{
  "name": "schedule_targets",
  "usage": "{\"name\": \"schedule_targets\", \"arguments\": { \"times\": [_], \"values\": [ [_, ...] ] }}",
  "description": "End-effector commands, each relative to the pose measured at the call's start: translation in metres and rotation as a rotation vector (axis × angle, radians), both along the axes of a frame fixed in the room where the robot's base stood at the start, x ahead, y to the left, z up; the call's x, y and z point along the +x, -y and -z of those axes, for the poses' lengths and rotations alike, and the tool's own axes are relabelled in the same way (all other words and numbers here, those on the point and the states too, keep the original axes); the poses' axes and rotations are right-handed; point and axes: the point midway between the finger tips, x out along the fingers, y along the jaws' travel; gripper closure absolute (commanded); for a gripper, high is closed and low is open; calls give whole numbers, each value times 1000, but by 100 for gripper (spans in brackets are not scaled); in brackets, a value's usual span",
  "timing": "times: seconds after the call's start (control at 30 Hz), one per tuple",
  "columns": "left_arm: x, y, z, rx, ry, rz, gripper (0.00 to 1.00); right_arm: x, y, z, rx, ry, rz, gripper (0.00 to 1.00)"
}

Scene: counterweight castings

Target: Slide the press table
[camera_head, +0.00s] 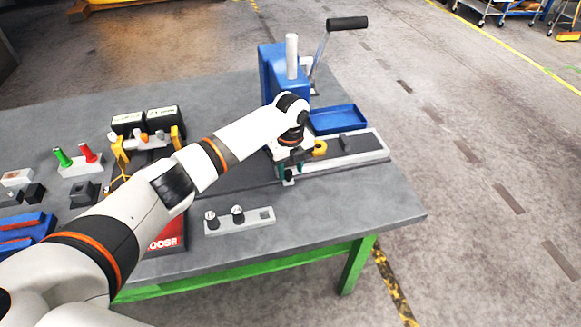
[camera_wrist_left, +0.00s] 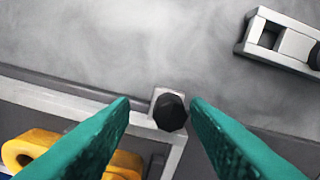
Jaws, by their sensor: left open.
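The blue press (camera_head: 270,75) stands at the back of the workbench, with a raised lever ending in a black handle (camera_head: 347,23). Its pale press table (camera_head: 360,155) lies low in front, partly hidden by my left arm. A yellow ring (camera_head: 320,148) is on it, and a yellow part also shows in the left wrist view (camera_wrist_left: 38,148). A black knob (camera_wrist_left: 170,112) on a small pale block sticks out from the table's edge. My left gripper (camera_wrist_left: 160,106), with teal fingers, is open with the knob between or just beyond its tips; I cannot tell whether they touch it.
A blue tray (camera_head: 338,119) sits behind the press table. A pale block with black-topped pegs (camera_head: 238,219) lies in front; its end also shows in the wrist view (camera_wrist_left: 290,45). Fixtures with green and red handles (camera_head: 80,160) stand left. The bench's front right corner is clear.

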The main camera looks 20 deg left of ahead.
Motion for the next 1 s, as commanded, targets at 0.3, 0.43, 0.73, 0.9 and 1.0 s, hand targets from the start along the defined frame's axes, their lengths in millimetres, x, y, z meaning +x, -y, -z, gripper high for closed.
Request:
{"name": "schedule_targets", "arguments": {
  "times": [0.3, 0.43, 0.73, 0.9, 1.0],
  "values": [
    [1, 0, -30, 1, 5, 1, 57, 0, 5, 12, -7, -1, -2, 46],
    [2, 1, -59, 0, 4, 1, 57, 0, 7, 20, -9, 0, -3, 46],
    [2, 2, -110, 0, 1, 1, 57, 0, 7, 32, -10, 0, -3, 46],
    [1, 2, -119, 1, -1, 1, 57, 0, 8, 33, -10, 0, -3, 46],
    [1, 2, -120, 1, -1, 2, 57, 0, 7, 32, -10, 0, -3, 46]
  ]
}}
